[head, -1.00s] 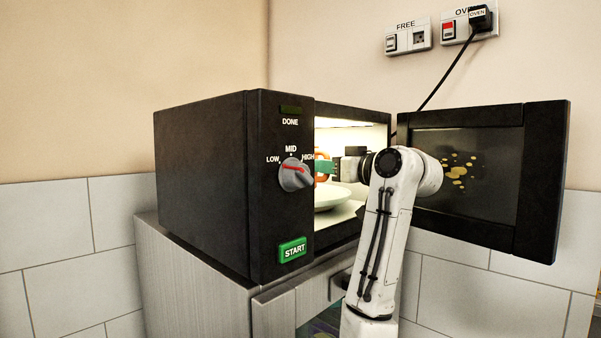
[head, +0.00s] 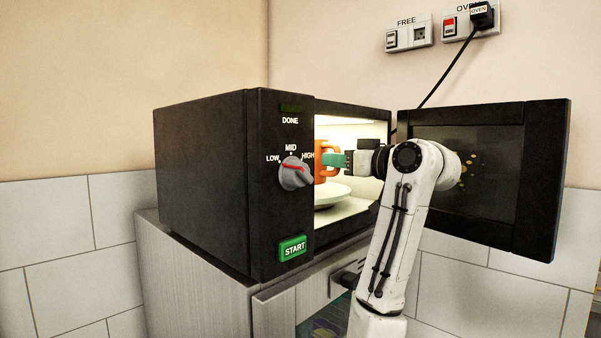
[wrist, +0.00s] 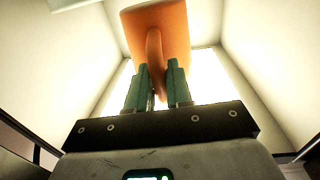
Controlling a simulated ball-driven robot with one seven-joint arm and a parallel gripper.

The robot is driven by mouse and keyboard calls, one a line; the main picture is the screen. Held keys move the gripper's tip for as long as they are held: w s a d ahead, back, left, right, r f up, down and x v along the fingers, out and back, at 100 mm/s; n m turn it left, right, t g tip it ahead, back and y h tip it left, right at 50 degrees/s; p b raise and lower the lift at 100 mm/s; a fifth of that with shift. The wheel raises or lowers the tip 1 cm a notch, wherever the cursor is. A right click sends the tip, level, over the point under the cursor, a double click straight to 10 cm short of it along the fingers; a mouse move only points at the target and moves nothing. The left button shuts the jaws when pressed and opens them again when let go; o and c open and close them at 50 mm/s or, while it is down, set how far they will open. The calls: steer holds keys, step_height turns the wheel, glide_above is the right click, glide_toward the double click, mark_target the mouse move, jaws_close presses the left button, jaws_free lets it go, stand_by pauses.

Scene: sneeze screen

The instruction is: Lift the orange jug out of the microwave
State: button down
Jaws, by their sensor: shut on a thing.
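The orange jug (head: 325,164) is inside the lit microwave (head: 203,180), raised above the white plate (head: 329,194), its left part hidden by the control panel. My gripper (head: 333,160) reaches in through the open front, its green fingers at the jug's right side. In the wrist view the green fingers of my gripper (wrist: 162,82) are shut on the handle of the orange jug (wrist: 168,25), one finger on each side.
The microwave door (head: 500,180) stands open to the right, close behind my arm. The control panel (head: 282,190) borders the opening on the left. The microwave sits on a grey cabinet (head: 195,275). A black cord (head: 447,75) runs from the wall socket down behind the door.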

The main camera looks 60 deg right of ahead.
steer(key=shift+s+d+v, duration=0.1)
steer(key=shift+d+v, duration=0.2)
steer(key=shift+v, duration=5.4)
steer(key=shift+s+d+v, duration=0.1)
steer(key=shift+d+v, duration=0.2)
steer(key=shift+v, duration=5.35)
steer(key=shift+s+d+v, duration=0.1)
steer(key=shift+d+v, duration=0.25)
steer(key=shift+v, duration=5.35)
